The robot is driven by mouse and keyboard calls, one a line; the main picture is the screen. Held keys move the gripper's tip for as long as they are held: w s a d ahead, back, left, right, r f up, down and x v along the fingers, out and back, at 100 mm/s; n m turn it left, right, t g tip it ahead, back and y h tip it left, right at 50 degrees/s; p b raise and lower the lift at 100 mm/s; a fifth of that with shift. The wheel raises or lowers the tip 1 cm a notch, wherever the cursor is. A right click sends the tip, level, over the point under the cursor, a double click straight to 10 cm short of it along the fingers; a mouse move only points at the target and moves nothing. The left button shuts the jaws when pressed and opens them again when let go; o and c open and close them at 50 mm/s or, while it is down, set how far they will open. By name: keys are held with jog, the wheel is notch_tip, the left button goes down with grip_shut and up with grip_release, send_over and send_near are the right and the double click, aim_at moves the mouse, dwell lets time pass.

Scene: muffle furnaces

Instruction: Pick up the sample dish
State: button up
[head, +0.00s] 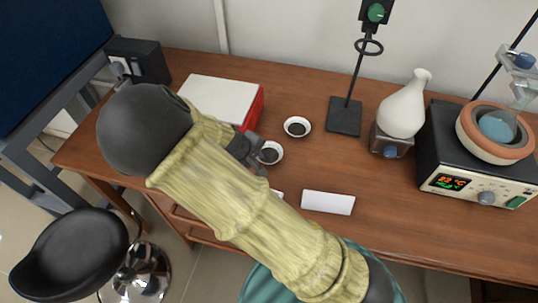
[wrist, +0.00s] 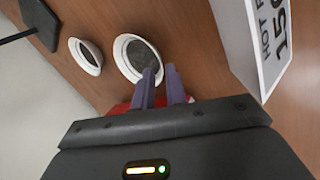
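Two small white dishes with dark grey contents sit on the wooden table. The nearer dish (head: 270,153) is right beside my gripper (head: 250,157) in the head view. The farther dish (head: 297,127) stands a little behind it. I cannot tell by looks which is the sample dish. In the wrist view the nearer dish (wrist: 137,57) lies at the fingertips of my gripper (wrist: 160,71), and the other dish (wrist: 85,56) is to its left. The two purple fingers are apart, with the dish's rim at or between their tips. Contact is unclear.
A white-topped red box (head: 222,100) stands close behind my gripper. A stand (head: 345,115), white flask (head: 404,105) and heater (head: 478,160) are farther right.

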jog(key=x, duration=0.3)
jog(key=shift+r, duration=0.1)
dwell(0.3)
grip_shut()
notch_tip(320, 180, up, 10)
jog(key=p, duration=0.1)
dwell(0.3)
dwell(0.6)
